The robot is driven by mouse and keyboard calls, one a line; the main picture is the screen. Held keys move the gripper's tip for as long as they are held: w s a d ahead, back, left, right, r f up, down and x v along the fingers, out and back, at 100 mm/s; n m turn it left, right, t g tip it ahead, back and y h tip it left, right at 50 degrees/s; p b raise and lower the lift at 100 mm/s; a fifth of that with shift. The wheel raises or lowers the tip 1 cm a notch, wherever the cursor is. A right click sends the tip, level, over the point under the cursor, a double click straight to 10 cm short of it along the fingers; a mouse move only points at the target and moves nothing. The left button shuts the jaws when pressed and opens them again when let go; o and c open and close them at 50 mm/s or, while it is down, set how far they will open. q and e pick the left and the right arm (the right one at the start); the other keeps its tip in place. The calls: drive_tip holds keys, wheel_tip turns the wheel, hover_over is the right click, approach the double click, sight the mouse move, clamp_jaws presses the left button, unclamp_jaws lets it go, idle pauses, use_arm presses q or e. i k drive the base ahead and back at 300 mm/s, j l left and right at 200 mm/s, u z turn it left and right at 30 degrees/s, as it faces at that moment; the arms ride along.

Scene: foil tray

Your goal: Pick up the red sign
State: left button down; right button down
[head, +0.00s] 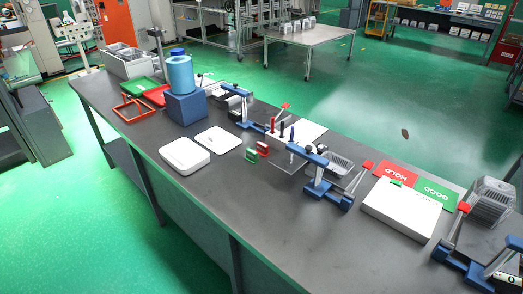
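A flat red sign (390,174) with white lettering that reads HOLD lies toward the right end of the dark table. A green sign (436,194) that reads GOOD lies against its right side. A white box-like slab (402,212) is just in front of both signs, with a small green piece at its back edge. Neither of my grippers shows in the head view, and nothing is holding the red sign.
The long dark table (230,203) also bears several blue fixtures with red-tipped levers, one (328,190) left of the signs. Foil trays (490,201) stand at the right. Small red (263,149) and green blocks stand mid-table. The front middle is bare.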

sight(263, 149)
drive_tip(key=i+j+z, duration=0.15)
drive_tip(key=j+z, duration=0.15)
drive_tip(key=i+j+z, duration=0.1)
drive_tip(key=j+z, duration=0.2)
drive_tip(key=i+j+z, duration=0.1)
drive_tip(key=j+z, duration=0.2)
